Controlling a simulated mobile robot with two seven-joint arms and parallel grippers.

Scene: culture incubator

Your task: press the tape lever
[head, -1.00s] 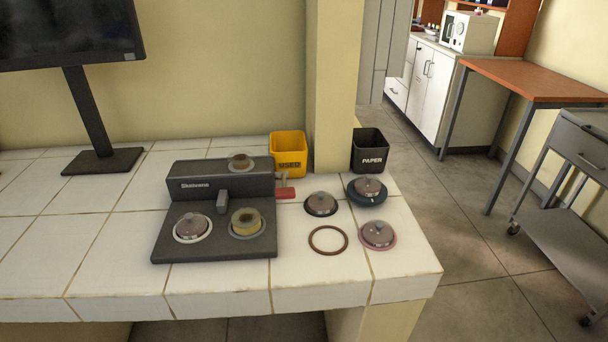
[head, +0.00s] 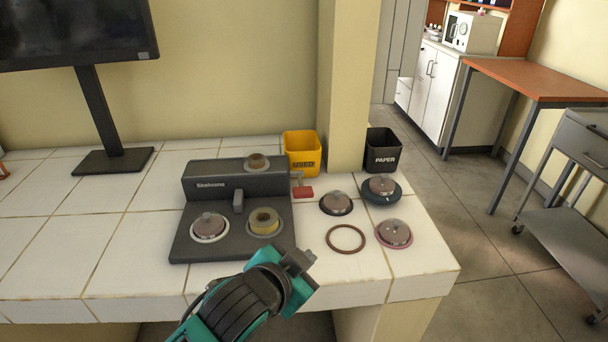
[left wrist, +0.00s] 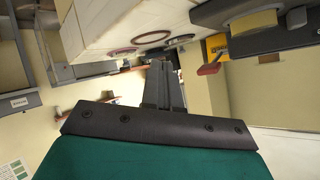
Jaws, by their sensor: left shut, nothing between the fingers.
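The dark grey machine (head: 187,246) stands on the white tiled counter, with a roll of tape (head: 264,221) on its right front seat. A small lever with a red tip (head: 303,192) sticks out from its right side. In the left wrist view the red lever tip (left wrist: 209,69) shows beside the machine. My right gripper is not in view.
Lidded dishes (head: 336,203) and a brown ring (head: 345,239) lie right of the machine. A yellow bin (head: 303,153) and a black paper bin (head: 382,150) stand behind. A monitor (head: 80,35) is at left. The counter left of the machine is bare.

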